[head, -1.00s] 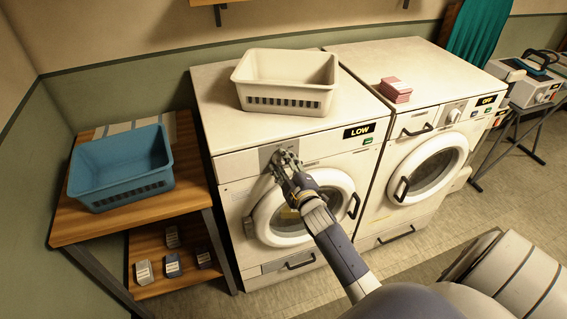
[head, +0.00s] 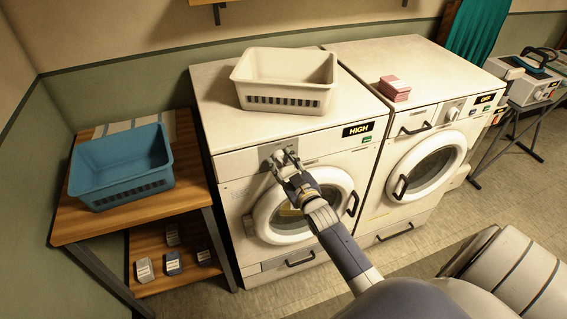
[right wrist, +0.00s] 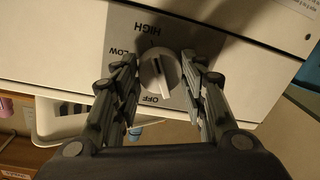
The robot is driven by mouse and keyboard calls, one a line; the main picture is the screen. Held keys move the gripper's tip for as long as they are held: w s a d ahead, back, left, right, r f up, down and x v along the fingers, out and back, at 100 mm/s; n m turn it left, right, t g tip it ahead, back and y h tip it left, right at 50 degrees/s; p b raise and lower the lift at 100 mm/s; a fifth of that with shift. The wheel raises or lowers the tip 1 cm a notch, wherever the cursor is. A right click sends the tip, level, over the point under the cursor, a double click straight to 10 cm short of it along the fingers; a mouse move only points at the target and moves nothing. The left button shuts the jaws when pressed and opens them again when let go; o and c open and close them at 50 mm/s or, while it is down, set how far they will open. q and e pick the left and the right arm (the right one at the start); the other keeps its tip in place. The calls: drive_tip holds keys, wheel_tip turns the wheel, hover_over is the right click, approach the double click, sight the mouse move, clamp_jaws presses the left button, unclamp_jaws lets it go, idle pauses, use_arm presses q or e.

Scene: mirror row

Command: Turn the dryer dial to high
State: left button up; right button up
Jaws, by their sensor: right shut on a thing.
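The dryer dial (head: 280,155) is a round pale knob on a grey plate at the upper left front of the left machine (head: 230,175). The right wrist view shows the dial (right wrist: 160,72) with the labels HIGH, LOW and OFF around it and a dark line across its face. My right gripper (head: 285,162) is shut on the dial, one finger on each side, partly hiding it in the head view. The left machine's display (head: 358,129) reads HIGH. My left gripper is not in view.
A cream basket (head: 285,98) stands on the left machine. Pink blocks (head: 395,88) sit on the right machine (head: 430,55), whose display reads OFF. A blue basket (head: 120,185) is on the wooden shelf (head: 190,190) at left. Open floor lies in front.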

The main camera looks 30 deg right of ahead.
idle(0.5)
drive_tip(key=o, duration=1.1)
drive_tip(key=shift+s, duration=0.1)
drive_tip(key=s, duration=0.4)
drive_tip(key=s+a, duration=0.1)
drive_tip(key=s, duration=0.2)
drive_tip(key=s+a, duration=0.1)
drive_tip(key=s, duration=0.3)
drive_tip(key=shift+s+r, duration=0.25)
drive_tip(key=shift+s, duration=0.05)
drive_tip(key=shift+f, duration=0.1)
